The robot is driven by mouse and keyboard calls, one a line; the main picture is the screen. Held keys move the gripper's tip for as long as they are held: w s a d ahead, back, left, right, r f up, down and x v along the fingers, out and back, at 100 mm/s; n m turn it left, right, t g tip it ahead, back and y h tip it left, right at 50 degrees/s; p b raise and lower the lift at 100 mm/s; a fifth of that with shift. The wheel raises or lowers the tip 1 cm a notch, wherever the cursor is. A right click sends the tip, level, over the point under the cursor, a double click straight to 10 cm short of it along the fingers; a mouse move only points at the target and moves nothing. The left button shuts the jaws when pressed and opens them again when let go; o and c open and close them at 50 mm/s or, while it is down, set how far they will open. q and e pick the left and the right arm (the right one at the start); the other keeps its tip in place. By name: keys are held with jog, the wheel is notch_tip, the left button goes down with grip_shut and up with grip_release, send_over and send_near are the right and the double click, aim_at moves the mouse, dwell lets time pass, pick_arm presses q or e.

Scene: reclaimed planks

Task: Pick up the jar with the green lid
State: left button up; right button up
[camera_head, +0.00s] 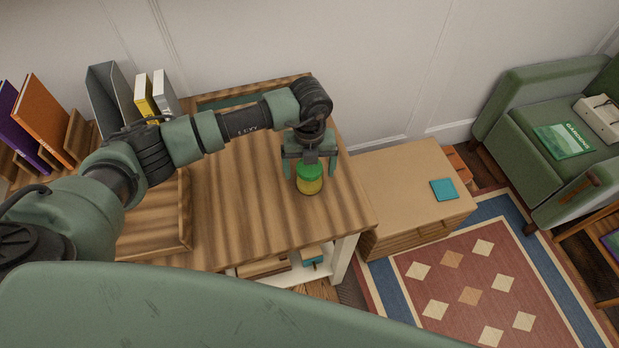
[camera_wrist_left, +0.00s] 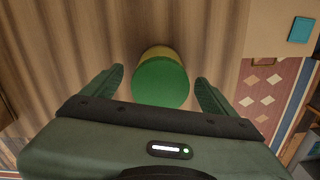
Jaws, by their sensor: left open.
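The jar (camera_head: 310,186) is yellowish with a green lid (camera_head: 309,171) and stands upright on the striped wooden table, toward its right side. In the left wrist view, its round green lid (camera_wrist_left: 160,84) faces me, with a strip of the yellow body (camera_wrist_left: 160,52) beyond it. My left gripper (camera_head: 309,164) is right at the jar from above. It is open, and in the left wrist view its two fingers (camera_wrist_left: 158,85) stand on either side of the lid with a gap on each side. My right gripper is not in view.
The wooden table (camera_head: 235,190) is clear around the jar. A wooden tray (camera_head: 155,245) lies to the left, with books and binders (camera_head: 42,110) behind. A lower cabinet (camera_head: 395,190) with a teal square (camera_head: 444,189) stands to the right. A green armchair (camera_head: 535,105) is farther right.

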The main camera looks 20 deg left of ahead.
pick_arm(q)
grip_shut()
jog(key=shift+r, duration=0.1)
